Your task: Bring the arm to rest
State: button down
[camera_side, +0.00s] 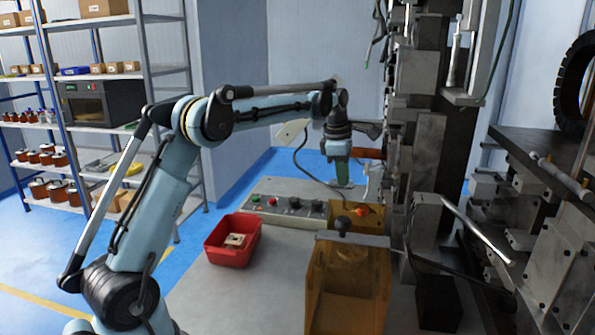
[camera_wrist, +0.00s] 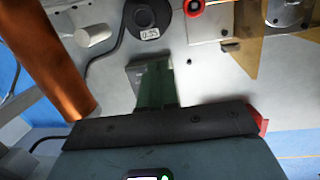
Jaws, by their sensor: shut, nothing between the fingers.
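My gripper (camera_side: 343,178) hangs from my raised, bent arm, pointing down, in the middle of the side view. Its green fingers are together and empty. In the wrist view the closed green fingers (camera_wrist: 157,88) point at a pale grey surface, with nothing held between them. In the side view my gripper is above the bench, close to the left of the winding machine (camera_side: 412,140). A copper-coloured cylinder (camera_side: 368,153) sits just right of it. A copper-coloured cylinder (camera_wrist: 48,60) also shows at the left of the wrist view.
A red bin (camera_side: 231,253) holding a small pale part stands on the bench. A control panel (camera_side: 288,207) with buttons lies behind it. A yellow housing (camera_side: 345,288) stands in front of the machine. A black disc (camera_wrist: 150,14) labelled 0.35 shows in the wrist view. Shelves (camera_side: 95,75) stand left.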

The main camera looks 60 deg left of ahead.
jog(key=d+n, duration=0.1)
jog(key=d, duration=0.1)
jog(key=d+n+g, duration=0.1)
jog(key=d, duration=0.1)
jog(key=d+r+n+g, duration=0.1)
jog(key=d, duration=0.1)
jog(key=shift+w+n, duration=0.15)
jog(key=shift+n, duration=0.15)
jog(key=shift+s+a+f, duration=0.2)
jog(key=shift+a+f, duration=0.05)
jog(key=shift+a, duration=0.15)
jog(key=shift+s+a+f, duration=0.2)
jog(key=shift+a, duration=0.2)
jog(key=shift+s+a, duration=0.15)
jog(key=shift+a, duration=0.2)
jog(key=shift+s+a+r+m+y, duration=0.15)
jog(key=shift+a+r+m+y, duration=0.25)
jog(key=shift+m, duration=0.7)
jog(key=shift+a, duration=0.1)
